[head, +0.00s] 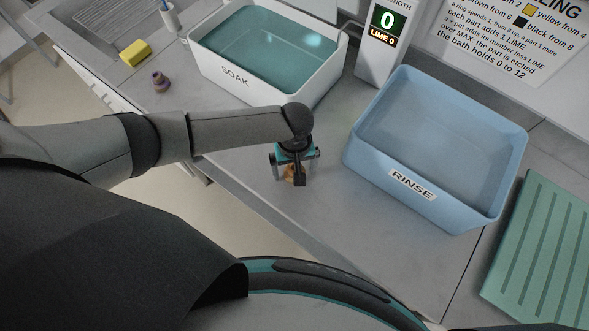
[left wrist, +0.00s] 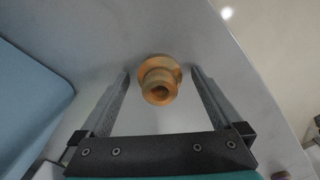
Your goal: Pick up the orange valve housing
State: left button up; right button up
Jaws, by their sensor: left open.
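The orange valve housing (left wrist: 160,82) stands on the grey counter, seen from above in the left wrist view, with a round flange and a narrower hollow neck. In the head view only a small part of the housing (head: 289,170) shows, as my left gripper (head: 294,178) covers most of it. In the left wrist view my left gripper (left wrist: 160,95) is open, with one finger on each side of the housing and a gap to each finger. My right gripper is not in view.
A white SOAK basin (head: 318,98) with teal liquid stands behind. A blue RINSE basin (head: 404,192) is to the right, near a green ribbed mat (head: 545,245). A purple-brown part (head: 160,82) and yellow sponge (head: 135,53) are at left. The display (head: 387,30) reads 0, LIME 0.

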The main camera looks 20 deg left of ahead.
pick_arm(q)
jog(key=c, duration=1.4)
